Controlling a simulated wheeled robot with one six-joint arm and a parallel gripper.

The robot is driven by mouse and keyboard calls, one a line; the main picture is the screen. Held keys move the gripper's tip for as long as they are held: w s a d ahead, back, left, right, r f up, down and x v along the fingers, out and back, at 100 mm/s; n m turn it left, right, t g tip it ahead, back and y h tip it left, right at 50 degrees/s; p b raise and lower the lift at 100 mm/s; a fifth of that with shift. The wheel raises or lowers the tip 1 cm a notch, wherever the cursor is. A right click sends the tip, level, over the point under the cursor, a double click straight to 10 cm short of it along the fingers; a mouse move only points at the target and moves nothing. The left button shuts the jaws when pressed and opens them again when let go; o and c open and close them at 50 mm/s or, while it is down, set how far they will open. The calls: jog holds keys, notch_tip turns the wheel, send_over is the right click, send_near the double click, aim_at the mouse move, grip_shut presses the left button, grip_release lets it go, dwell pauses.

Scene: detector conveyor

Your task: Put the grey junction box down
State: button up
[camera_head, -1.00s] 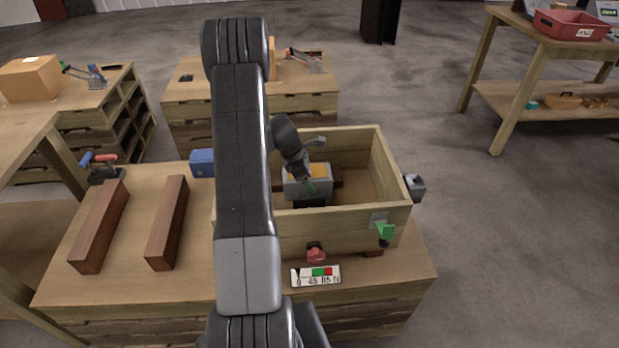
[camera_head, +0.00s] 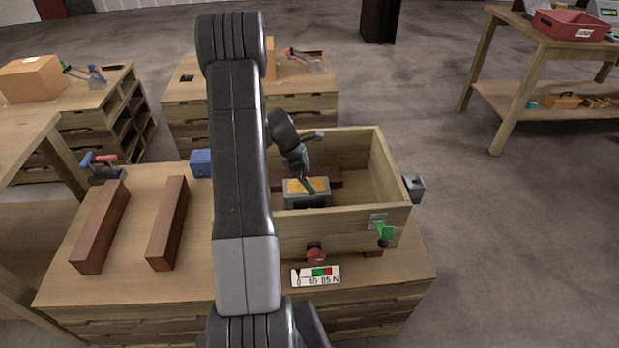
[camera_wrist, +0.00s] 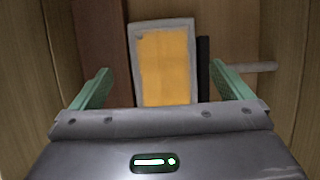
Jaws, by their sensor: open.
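The grey junction box (camera_head: 306,202) with its orange-yellow face sits low inside the wooden crate (camera_head: 340,219), near the front wall. In the wrist view the junction box (camera_wrist: 165,62) lies between my two green fingers, with a gap on each side. My gripper (camera_wrist: 163,85) is open and holds nothing. In the head view my gripper (camera_head: 309,185) is over the box, partly hidden by my wrist. A dark strip stands just right of the box in the wrist view.
Brown bars (camera_head: 101,226) lie on the bench left of the crate. A blue block (camera_head: 202,163) stands at the crate's left. A green-tabbed latch (camera_head: 384,231) and a scale label (camera_head: 316,276) are at the front. The crate walls surround my gripper closely.

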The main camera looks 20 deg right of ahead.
jog(key=v, duration=1)
jog(key=shift+a+r, duration=0.2)
